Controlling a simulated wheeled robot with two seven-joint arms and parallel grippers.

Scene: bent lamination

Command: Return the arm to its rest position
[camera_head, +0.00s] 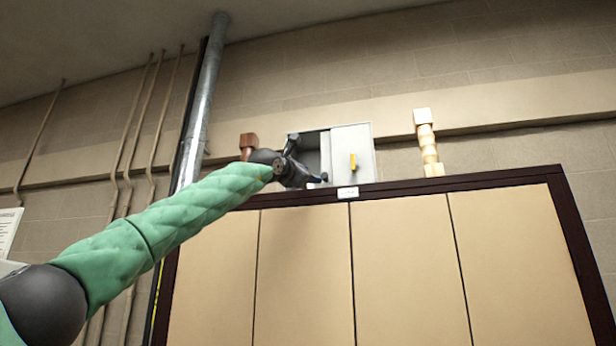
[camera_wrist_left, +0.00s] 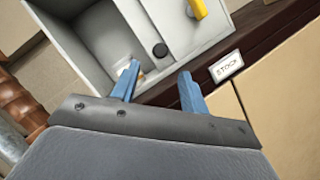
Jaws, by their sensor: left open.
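My left arm reaches up from the left in the head view, and my left gripper (camera_head: 318,181) is at the front of a grey metal box (camera_head: 352,145) on top of the cabinet. In the left wrist view its two blue fingers (camera_wrist_left: 160,72) are spread apart with nothing between them. The box (camera_wrist_left: 62,38) stands open on its left side there. A small pale and orange item (camera_wrist_left: 135,73) shows inside, partly hidden behind one finger; I cannot tell what it is or whether the finger touches it. My right gripper is in neither view.
The box has a yellow handle (camera_head: 353,161). A brown, copper-like turned piece (camera_head: 248,141) stands left of it and a pale wooden one (camera_head: 427,145) right. The tall cabinet (camera_head: 300,265) carries a "STOCK" label (camera_wrist_left: 227,66). A metal pipe (camera_head: 203,100) rises at left.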

